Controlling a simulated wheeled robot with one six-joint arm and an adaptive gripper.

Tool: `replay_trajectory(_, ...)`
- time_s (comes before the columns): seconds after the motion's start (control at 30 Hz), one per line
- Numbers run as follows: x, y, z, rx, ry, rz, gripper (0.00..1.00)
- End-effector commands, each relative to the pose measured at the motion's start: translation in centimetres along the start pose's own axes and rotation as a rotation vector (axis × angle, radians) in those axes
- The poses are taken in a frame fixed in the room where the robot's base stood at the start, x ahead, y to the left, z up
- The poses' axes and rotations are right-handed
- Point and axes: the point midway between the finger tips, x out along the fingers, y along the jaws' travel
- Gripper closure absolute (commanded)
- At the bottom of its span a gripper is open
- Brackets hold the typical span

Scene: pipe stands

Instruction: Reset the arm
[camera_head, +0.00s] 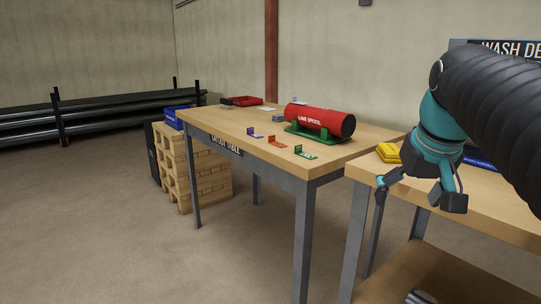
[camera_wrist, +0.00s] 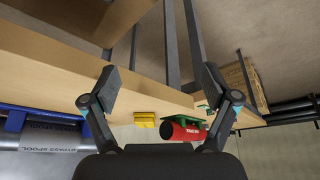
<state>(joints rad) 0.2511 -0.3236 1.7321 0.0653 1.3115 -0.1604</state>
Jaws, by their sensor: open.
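My gripper (camera_head: 418,196) hangs at the right of the head view, above the front left part of the right-hand table. Its fingers are spread apart with nothing between them. In the wrist view my gripper (camera_wrist: 160,92) also shows two fingers wide apart, and the picture is upside down. My arm comes in from the upper right of the head view.
A red line spool (camera_head: 320,120) lies on a green cradle (camera_head: 312,134) on the layout table (camera_head: 262,156). Small coloured brackets (camera_head: 278,141) stand before it. A yellow item (camera_head: 388,152) lies on the right-hand table (camera_head: 490,200). Floor at the left is clear.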

Motion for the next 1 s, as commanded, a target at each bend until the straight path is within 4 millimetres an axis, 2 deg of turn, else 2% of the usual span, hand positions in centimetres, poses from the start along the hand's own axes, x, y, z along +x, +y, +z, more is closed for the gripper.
replay_trajectory(0.03,0.8,-1.0,1.8,-0.010,0.003,-0.004,0.14)
replay_trajectory(0.2,4.4,-3.5,7.8,-0.035,0.026,-0.015,0.14)
replay_trajectory(0.4,9.1,-5.6,15.0,-0.064,0.048,-0.031,0.14)
replay_trajectory(0.5,10.8,-6.1,17.7,-0.075,0.058,-0.037,0.14)
replay_trajectory(0.6,12.0,-6.4,19.4,-0.081,0.063,-0.041,0.14)
replay_trajectory(0.7,12.6,-6.6,20.2,-0.084,0.067,-0.043,0.14)
replay_trajectory(1.0,12.7,-6.6,20.3,-0.084,0.065,-0.043,0.14)
